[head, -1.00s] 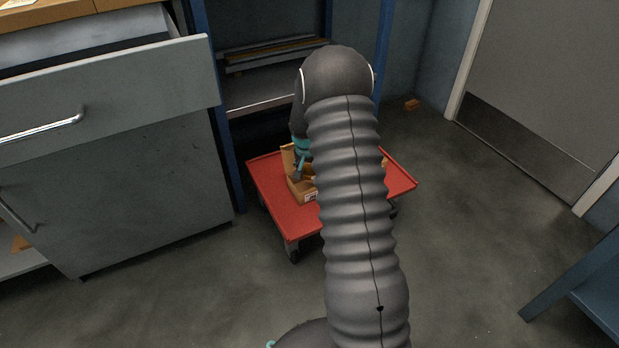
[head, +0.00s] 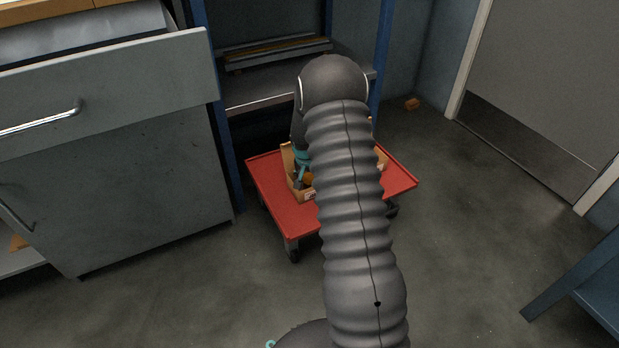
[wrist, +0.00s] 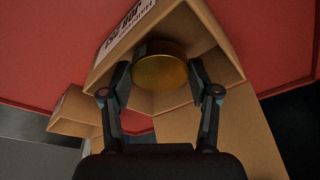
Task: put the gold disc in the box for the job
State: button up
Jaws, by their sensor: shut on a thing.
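The gold disc (wrist: 161,72) is held between the two fingertips of my gripper (wrist: 160,78), as the wrist view shows. It is at the opening of a cardboard box (wrist: 208,38) with a printed white label (wrist: 128,24); I cannot tell whether it touches the box floor. In the head view my gripper (head: 302,174) reaches down into this box (head: 297,191) on the red cart, and a bit of the gold disc (head: 308,180) shows. My arm hides much of the boxes there. The label's text is only partly readable.
The red cart (head: 272,197) stands on the floor with bare room on its front left. Another cardboard box (wrist: 68,110) shows left in the wrist view. A grey cabinet with an open drawer (head: 110,90) is left, and a blue-framed shelf (head: 265,95) is behind.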

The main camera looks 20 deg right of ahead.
jog(key=shift+f, duration=0.2)
jog(key=o, duration=1.3)
